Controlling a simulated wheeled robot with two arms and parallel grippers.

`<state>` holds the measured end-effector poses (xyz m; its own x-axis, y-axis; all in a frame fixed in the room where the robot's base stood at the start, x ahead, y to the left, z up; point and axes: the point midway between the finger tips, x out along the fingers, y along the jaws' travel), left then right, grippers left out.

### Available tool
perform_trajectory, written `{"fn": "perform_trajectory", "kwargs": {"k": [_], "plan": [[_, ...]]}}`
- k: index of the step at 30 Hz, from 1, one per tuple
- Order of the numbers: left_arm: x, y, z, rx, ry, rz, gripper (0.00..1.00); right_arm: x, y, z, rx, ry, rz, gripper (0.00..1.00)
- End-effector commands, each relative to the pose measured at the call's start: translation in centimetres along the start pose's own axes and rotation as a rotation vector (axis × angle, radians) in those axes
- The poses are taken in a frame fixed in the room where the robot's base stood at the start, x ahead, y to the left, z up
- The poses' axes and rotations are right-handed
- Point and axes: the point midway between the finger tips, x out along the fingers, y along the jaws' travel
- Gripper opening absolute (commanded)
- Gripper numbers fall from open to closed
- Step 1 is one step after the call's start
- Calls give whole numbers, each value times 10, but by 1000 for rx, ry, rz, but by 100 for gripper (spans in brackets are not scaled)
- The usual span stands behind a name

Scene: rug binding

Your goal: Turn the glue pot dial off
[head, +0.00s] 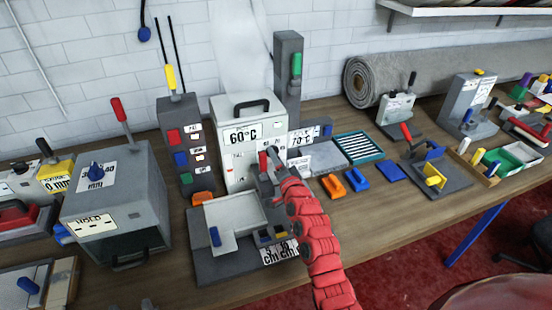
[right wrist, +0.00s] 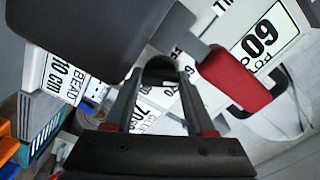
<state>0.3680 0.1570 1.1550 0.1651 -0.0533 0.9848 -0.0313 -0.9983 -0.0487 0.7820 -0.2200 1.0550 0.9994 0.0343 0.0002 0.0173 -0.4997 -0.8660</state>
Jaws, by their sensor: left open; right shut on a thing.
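The glue pot (head: 238,112) is a white box with a black top handle and a 60°C label on its front. It stands mid-bench and steams. My right gripper (head: 268,165) is at the lower right of its front, shut on what seems to be the dial, whose grip is mostly hidden. In the right wrist view, the fingers (right wrist: 158,85) close around a dark part. A red block (right wrist: 235,78) on a grey stem lies beside them, near the pot's label. A small dark tip at the bottom left edge seems to be my left gripper (head: 148,304).
A grey post with colored switches (head: 178,140) stands left of the pot, and a tall grey post (head: 288,70) behind right. A grey fixture (head: 205,260) lies in front. Orange and blue blocks (head: 357,179) lie to the right. A rolled rug (head: 440,75) lies at the back.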

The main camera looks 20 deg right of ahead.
Motion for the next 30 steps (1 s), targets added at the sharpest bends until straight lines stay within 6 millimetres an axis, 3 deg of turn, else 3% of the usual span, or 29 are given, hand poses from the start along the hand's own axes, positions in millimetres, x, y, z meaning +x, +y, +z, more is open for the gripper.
{"fn": "perform_trajectory", "kwargs": {"k": [1, 4, 17, 30], "plan": [[0, 0, 0, 0, 0, 0, 50, 0, 0, 0, 0, 0, 1, 18], [0, 0, 0, 0, 0, 0, 50, 0, 0, 0, 0, 0, 1, 0], [-16, 1, 3, 0, 0, 0, 50, 0, 3, 1, -94, 3, -2, 0], [-77, 4, 13, 0, 0, 0, 50, 0, 7, 4, -470, 3, -2, 0]]}}
